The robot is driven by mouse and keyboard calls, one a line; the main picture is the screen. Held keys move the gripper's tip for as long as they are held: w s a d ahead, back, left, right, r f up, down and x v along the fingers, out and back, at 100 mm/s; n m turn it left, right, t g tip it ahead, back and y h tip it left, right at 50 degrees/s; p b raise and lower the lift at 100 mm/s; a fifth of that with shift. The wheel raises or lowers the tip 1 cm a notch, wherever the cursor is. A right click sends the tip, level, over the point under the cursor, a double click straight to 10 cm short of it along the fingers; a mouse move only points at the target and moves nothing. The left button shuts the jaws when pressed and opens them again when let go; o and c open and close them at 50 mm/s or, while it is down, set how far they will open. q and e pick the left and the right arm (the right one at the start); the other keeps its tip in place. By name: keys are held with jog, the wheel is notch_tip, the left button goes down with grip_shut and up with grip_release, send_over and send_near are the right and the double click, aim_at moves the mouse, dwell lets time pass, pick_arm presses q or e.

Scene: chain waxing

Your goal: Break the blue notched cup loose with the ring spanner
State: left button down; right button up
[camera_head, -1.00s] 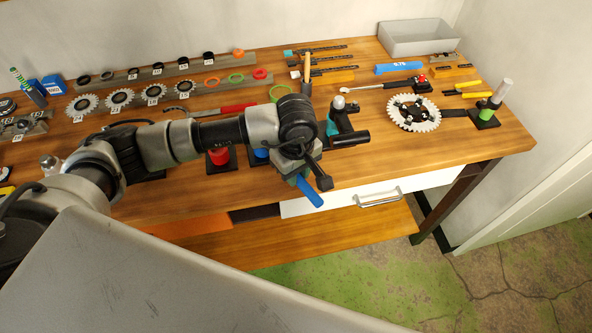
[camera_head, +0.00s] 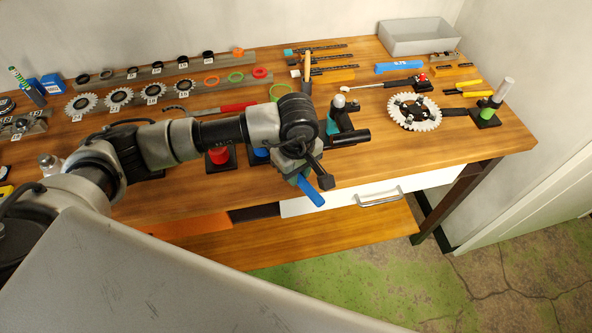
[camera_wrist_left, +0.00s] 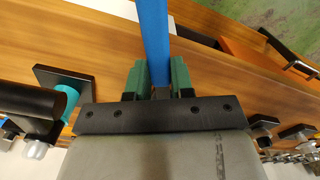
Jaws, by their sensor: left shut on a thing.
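My left gripper (camera_head: 303,179) is over the front edge of the workbench, above the white drawer. It is shut on a blue handle (camera_head: 316,190), which I take to be the ring spanner's. In the left wrist view the blue handle (camera_wrist_left: 153,40) runs up between the green finger pads of the gripper (camera_wrist_left: 158,85). The spanner's ring end is hidden. A blue part (camera_head: 260,154), perhaps the blue notched cup, shows behind my left arm, next to a red cup (camera_head: 218,155). My arm hides most of it, and its notches cannot be seen. My right gripper is not in view.
A black holder with a teal part (camera_head: 331,127) stands close to the right of my gripper. A toothed chainring (camera_head: 414,112) lies further right. A green cup stand (camera_head: 486,115) is near the bench's right end. Bare wood lies in front of the chainring.

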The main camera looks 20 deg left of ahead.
pick_arm(q)
jog(key=shift+w+d+f+n+b, duration=0.1)
jog(key=shift+w+d+n+b, duration=0.35)
jog(key=shift+w+n+b, duration=0.2)
jog(key=shift+w, duration=0.25)
jog(key=shift+d+n, duration=0.1)
jog(key=shift+n, duration=0.15)
jog(key=shift+w+d+n+b, duration=0.25)
jog(key=shift+w+n+b, duration=0.25)
jog(key=shift+w+b, duration=0.15)
jog(key=shift+w+d+n, duration=0.15)
jog(key=shift+w+n, duration=0.15)
jog(key=shift+w, duration=0.1)
jog(key=shift+b, duration=0.3)
